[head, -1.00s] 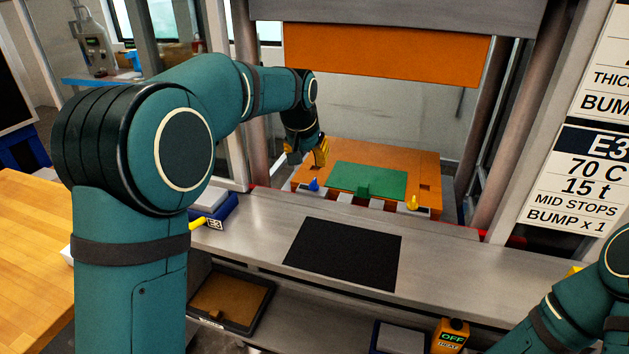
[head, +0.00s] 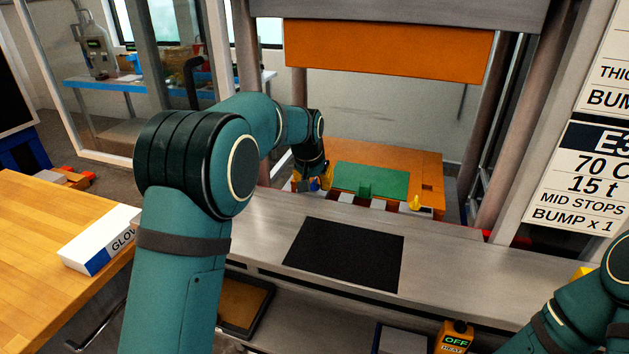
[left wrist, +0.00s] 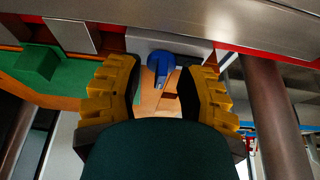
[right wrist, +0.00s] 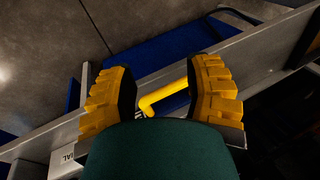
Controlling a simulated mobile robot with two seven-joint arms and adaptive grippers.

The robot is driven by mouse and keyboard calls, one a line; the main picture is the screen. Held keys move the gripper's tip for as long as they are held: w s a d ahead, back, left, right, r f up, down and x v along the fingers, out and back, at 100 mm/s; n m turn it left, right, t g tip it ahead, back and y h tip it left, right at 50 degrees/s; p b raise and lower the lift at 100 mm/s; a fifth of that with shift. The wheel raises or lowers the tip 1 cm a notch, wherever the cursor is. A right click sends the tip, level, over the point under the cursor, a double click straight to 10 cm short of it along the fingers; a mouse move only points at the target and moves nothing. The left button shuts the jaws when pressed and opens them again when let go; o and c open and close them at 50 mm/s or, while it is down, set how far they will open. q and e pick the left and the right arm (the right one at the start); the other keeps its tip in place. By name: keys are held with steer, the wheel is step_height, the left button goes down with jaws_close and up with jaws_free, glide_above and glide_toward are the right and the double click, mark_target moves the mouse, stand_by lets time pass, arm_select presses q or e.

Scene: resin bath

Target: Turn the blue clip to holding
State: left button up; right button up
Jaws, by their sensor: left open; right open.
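The blue clip (head: 314,185) sits at the front left of the orange lower platen (head: 430,165). In the left wrist view the blue clip (left wrist: 161,66) stands between the yellow fingertips of my left gripper (left wrist: 161,76). The fingers are open with a gap on both sides of the clip. In the head view my left gripper (head: 311,182) partly hides the clip. My right gripper (right wrist: 165,82) is open, with a yellow bent handle (right wrist: 163,98) showing between its fingers; I cannot tell whether they touch.
A yellow clip (head: 415,203) stands at the platen's front right. A green plate (head: 375,180) lies on the platen. The orange upper platen (head: 390,50) hangs above. A black mat (head: 345,255) lies on the steel ledge in front. Thick columns flank the press opening.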

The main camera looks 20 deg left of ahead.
arm_select(q)
jaws_close()
